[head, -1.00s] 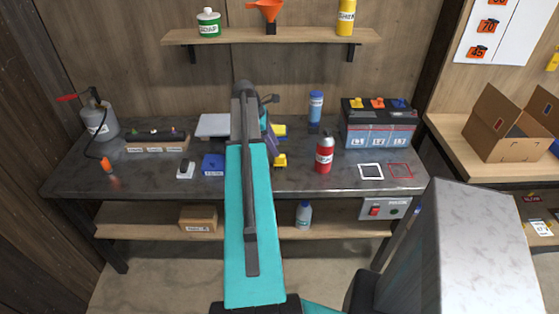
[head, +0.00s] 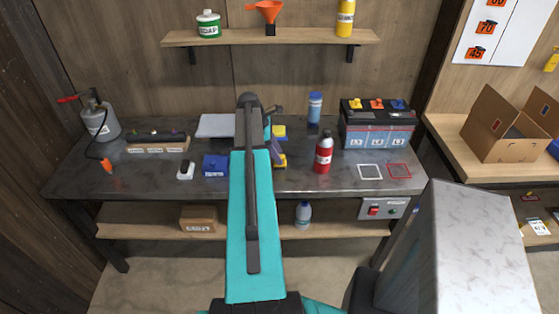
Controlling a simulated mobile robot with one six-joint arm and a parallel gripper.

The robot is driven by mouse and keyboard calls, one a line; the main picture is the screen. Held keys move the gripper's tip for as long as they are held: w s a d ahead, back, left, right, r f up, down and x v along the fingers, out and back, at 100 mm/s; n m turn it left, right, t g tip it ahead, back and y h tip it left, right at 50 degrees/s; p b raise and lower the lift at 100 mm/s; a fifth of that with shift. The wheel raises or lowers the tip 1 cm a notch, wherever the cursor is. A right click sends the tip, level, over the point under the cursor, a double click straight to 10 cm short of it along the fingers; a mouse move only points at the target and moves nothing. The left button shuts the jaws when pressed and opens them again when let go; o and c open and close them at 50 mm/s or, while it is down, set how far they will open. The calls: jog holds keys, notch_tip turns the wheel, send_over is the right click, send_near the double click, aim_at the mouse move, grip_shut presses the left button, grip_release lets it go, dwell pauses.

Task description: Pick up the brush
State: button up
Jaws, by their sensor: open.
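I cannot make out the brush for certain; it may be hidden behind my arm.
A red bottle (head: 324,153), a blue bottle (head: 314,108) and a battery (head: 378,124) stand to the right. A blue box (head: 215,165) and a wooden rack (head: 157,146) lie left. A torch canister (head: 100,119) stands far left. The right front of the bench is clear.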

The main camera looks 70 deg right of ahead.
jog(key=shift+x, duration=1.2)
grip_shut()
